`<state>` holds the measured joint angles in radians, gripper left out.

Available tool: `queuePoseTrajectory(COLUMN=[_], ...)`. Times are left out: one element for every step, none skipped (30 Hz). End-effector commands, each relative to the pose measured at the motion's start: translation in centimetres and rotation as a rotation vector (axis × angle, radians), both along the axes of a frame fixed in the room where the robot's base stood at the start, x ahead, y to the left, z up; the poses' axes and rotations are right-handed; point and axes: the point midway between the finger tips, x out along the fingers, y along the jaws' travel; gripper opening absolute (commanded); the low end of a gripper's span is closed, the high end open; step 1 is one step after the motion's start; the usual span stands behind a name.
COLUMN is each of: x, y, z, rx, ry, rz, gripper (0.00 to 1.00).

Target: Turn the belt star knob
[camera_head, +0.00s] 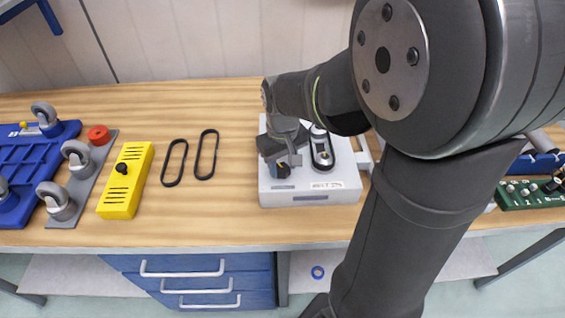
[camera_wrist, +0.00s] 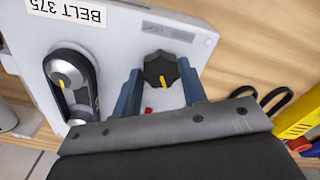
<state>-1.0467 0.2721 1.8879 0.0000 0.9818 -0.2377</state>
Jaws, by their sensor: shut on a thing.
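The belt star knob (camera_wrist: 155,72) is black and lobed, with a yellow pointer mark, on the light grey belt unit (camera_wrist: 112,28). In the wrist view it sits between the two blue-grey fingers of my gripper (camera_wrist: 160,68), which is shut on it. In the head view, my gripper (camera_head: 284,160) reaches down over the left part of the belt unit (camera_head: 310,197), and only a bit of the knob (camera_head: 283,172) shows below it. A black belt (camera_wrist: 88,75) runs around two pulleys beside the knob; it also shows in the head view (camera_head: 321,152).
Two loose black belts (camera_head: 190,160) and a yellow box with a black knob (camera_head: 125,183) lie on the wooden bench (camera_head: 230,115) to the left. Casters and a blue tray (camera_head: 40,160) are farther left. A green board (camera_head: 530,194) is at the right.

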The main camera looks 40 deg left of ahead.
Motion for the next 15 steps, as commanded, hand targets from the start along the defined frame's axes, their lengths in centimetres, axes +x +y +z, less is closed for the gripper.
queuePoseTrajectory(x=[0.00, 0.01, 0.01, 0.02, 0.01, 0.02, 0.02, 0.02, 0.02, 0.02, 0.02, 0.02, 0.01, 0.01, 0.00], y=[0.01, 0.02, 0.02, 0.02, 0.02, 0.02, 0.02, 0.02, 0.02, 0.02, 0.02, 0.02, 0.02, 0.02, 0.01], z=[0.05, 0.05, 0.05, 0.05, 0.05, 0.06, 0.06, 0.06, 0.06, 0.06, 0.06, 0.05, 0.05, 0.05, 0.04], rx=[0.001, 0.001, 0.001, 0.001, 0.001, 0.001, 0.001, 0.001, 0.001, 0.001, 0.001, 0.001, 0.001, 0.001, 0.001], ry=[0.000, 0.000, 0.000, 0.000, 0.000, 0.000, 0.000, 0.000, 0.000, 0.000, 0.000, 0.000, 0.000, 0.000, 0.000], rz=[-0.005, -0.007, -0.007, -0.006, -0.006, -0.006, -0.006, -0.006, -0.006, -0.006, -0.006, -0.005, -0.005, -0.005, -0.005], gripper=[0.16, 0.16, 0.16, 0.16, 0.16, 0.16, 0.16, 0.16, 0.43, 0.49, 0.54, 0.61, 0.61, 0.61, 0.61])
